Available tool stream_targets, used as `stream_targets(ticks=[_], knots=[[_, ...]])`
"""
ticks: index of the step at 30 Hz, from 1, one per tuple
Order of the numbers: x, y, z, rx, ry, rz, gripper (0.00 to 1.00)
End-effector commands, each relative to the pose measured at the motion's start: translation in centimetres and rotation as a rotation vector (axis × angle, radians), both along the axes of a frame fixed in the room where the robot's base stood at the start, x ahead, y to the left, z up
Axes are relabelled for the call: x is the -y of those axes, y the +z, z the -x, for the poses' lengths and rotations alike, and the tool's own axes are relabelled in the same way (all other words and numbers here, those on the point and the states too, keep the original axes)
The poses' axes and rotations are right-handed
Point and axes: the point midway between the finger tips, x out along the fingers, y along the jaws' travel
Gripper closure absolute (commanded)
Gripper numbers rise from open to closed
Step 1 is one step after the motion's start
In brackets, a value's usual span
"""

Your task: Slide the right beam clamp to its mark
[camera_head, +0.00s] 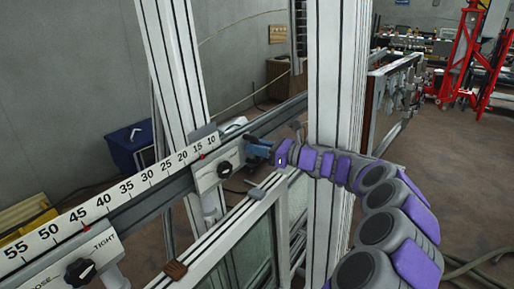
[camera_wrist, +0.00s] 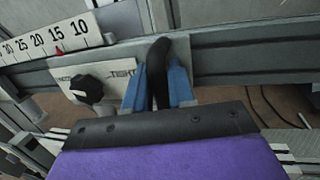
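The right beam clamp (camera_head: 207,178) is a pale plate with a black knob (camera_head: 224,169) on the long rail, below the low end of the number scale. It also shows in the wrist view (camera_wrist: 67,74), its label partly readable as "TIGHT". A red mark (camera_head: 202,156) sits on the scale near 15, above the clamp; it also shows in the wrist view (camera_wrist: 59,52). My gripper (camera_head: 256,148) is at the clamp's right end. In the wrist view its blue fingers (camera_wrist: 158,86) stand on either side of a black upright piece (camera_wrist: 158,60). Whether they grip it is unclear.
A second clamp with a black knob (camera_head: 80,272) sits lower left on the rail, near a red mark (camera_head: 85,229) at 45. Tall pale posts (camera_head: 335,100) stand by the rail. A glass-paned frame (camera_head: 245,245) lies below it. A blue bin (camera_head: 130,147) stands behind.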

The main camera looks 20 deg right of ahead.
Motion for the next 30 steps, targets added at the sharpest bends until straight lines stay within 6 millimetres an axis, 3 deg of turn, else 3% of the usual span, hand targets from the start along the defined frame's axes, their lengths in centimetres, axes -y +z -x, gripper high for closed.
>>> stream_targets(ticks=[5, 19, 30], knots=[[-0.1, 0.0, 0.0, 0.000, 0.001, 0.000, 1.00], [-0.3, 0.0, 0.1, 0.000, 0.001, -0.001, 1.00], [-3.8, 0.0, 2.4, -0.003, 0.005, -0.003, 1.00]])
